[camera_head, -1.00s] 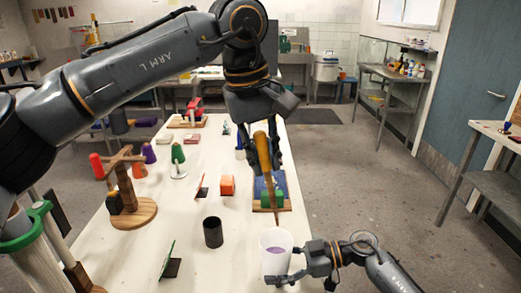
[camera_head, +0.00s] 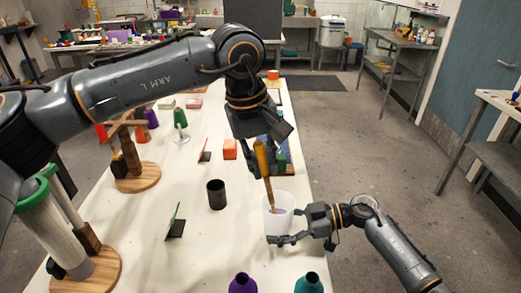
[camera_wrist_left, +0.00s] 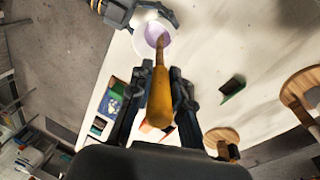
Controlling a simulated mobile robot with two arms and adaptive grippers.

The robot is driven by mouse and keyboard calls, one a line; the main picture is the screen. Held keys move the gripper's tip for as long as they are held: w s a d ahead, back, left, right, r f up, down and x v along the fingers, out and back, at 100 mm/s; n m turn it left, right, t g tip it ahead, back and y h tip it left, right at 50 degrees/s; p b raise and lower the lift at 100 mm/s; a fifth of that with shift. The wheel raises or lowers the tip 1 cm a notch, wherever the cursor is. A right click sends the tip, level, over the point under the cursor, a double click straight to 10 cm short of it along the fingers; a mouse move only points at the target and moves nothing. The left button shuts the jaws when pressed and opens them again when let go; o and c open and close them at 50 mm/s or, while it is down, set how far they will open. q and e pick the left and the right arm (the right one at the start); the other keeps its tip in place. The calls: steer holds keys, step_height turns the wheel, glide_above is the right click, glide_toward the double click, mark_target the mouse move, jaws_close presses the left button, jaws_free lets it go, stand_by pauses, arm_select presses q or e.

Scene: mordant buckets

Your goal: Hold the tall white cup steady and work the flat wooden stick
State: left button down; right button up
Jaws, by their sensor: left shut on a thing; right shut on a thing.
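The tall white cup (camera_head: 279,224) stands on the white table in the head view, with a purple content showing inside it in the left wrist view (camera_wrist_left: 153,33). My right gripper (camera_head: 290,238) is shut on the cup from the right, low on its side. The wooden stick (camera_head: 263,162) has a thick orange-brown handle and a thin lower part. My left gripper (camera_head: 265,152) is shut on its handle above the cup. The stick leans slightly, and its lower end reaches into the cup's mouth. The tip's depth cannot be told.
A black cup (camera_head: 217,196) stands left of the white cup. A small green-and-black stand (camera_head: 175,224) is farther left. Purple (camera_head: 243,284) and teal (camera_head: 309,284) tops show at the front edge. An orange block (camera_head: 230,149) is behind.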

mark_target(268, 184)
arm_select(q)
steer(key=shift+x, duration=3.05)
